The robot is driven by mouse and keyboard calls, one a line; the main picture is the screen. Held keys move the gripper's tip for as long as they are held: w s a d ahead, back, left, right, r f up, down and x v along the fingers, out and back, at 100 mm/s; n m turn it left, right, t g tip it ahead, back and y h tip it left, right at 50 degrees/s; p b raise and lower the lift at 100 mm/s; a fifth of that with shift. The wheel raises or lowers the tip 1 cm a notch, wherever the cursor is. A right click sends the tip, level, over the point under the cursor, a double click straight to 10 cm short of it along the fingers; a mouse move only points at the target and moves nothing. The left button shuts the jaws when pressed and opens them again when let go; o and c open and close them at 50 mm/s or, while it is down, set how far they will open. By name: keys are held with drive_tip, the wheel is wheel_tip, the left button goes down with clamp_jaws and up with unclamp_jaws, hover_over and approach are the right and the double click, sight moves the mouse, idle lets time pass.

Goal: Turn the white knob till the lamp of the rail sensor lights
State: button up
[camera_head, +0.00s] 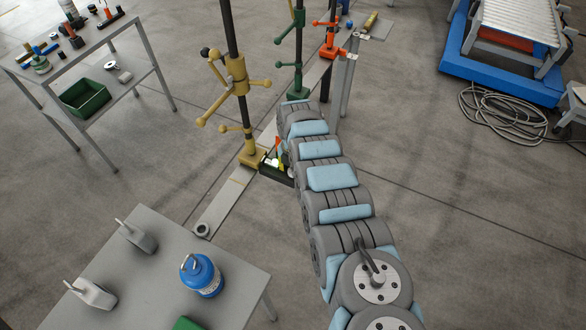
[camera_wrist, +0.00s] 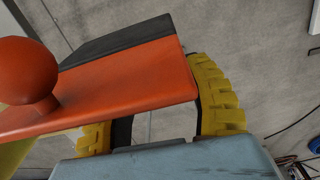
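No white knob can be made out for certain. Small white, green and orange parts (camera_head: 279,146) show beside my arm, above a dark base (camera_head: 277,174) at the foot of the yellow post; which is the rail sensor or its lamp, I cannot tell. In the wrist view an orange flat part (camera_wrist: 130,90) with a round orange ball (camera_wrist: 28,72) fills the left and middle, close to the camera. Yellow ribbed curved pieces (camera_wrist: 220,105), apparently my gripper's fingers, show behind it. Their tips, and anything between them, are hidden. In the head view my gripper is not clear behind my arm.
A yellow post with handles (camera_head: 237,75) stands left of my arm, with green (camera_head: 297,55) and orange (camera_head: 331,38) ones behind. A grey table (camera_head: 150,285) with a blue canister (camera_head: 203,275) is at front left. Coiled cable (camera_head: 505,115) lies right; the floor between is clear.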

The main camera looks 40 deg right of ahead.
drive_tip(key=shift+r, duration=0.15)
drive_tip(key=shift+r+p, duration=2.2)
drive_tip(key=shift+r, duration=0.2)
